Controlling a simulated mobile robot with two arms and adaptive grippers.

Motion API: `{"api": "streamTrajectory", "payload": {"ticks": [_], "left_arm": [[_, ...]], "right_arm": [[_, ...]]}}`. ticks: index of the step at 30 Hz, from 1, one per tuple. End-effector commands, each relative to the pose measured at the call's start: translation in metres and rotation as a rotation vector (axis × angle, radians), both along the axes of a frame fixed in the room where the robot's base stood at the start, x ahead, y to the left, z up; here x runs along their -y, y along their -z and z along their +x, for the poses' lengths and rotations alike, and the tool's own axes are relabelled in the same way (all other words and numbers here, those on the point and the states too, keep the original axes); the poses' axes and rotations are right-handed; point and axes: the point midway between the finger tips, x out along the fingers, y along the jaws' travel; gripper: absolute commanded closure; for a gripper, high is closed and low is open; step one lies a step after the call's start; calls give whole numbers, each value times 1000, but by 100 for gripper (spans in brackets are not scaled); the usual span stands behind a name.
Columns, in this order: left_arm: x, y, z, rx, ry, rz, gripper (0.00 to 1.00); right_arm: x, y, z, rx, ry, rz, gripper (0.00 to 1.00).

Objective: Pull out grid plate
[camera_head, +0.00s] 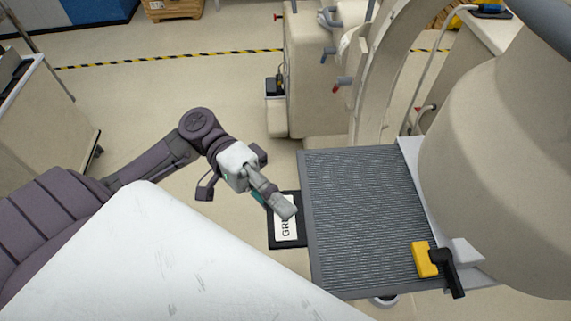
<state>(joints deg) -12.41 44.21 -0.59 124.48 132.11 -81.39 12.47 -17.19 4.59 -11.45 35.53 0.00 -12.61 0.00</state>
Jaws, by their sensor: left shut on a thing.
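The grid plate (271,239) is a dark, flat piece with a white label reading "GR…". It shows at the left edge of a grey ridged panel (365,215), and its far side is not visible. My left gripper (283,207) reaches in from the left and is shut on the plate near its label, covering part of it. The exact finger contact is small and hard to see. My right gripper is not in view.
A yellow block with a black lever (446,266) sits at the panel's lower right. A large beige machine part (500,170) overhangs the right. A white surface (165,265) fills the lower left. Clear floor (140,105) lies beyond my left arm.

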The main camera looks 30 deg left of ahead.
Motion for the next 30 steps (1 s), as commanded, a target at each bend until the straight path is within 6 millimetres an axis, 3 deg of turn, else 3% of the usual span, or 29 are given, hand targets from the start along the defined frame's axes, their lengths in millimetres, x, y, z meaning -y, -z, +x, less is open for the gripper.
{"api": "streamTrajectory", "payload": {"ticks": [30], "left_arm": [[-24,-1,-18,0,0,-1,100]], "right_arm": [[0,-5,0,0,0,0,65]]}}
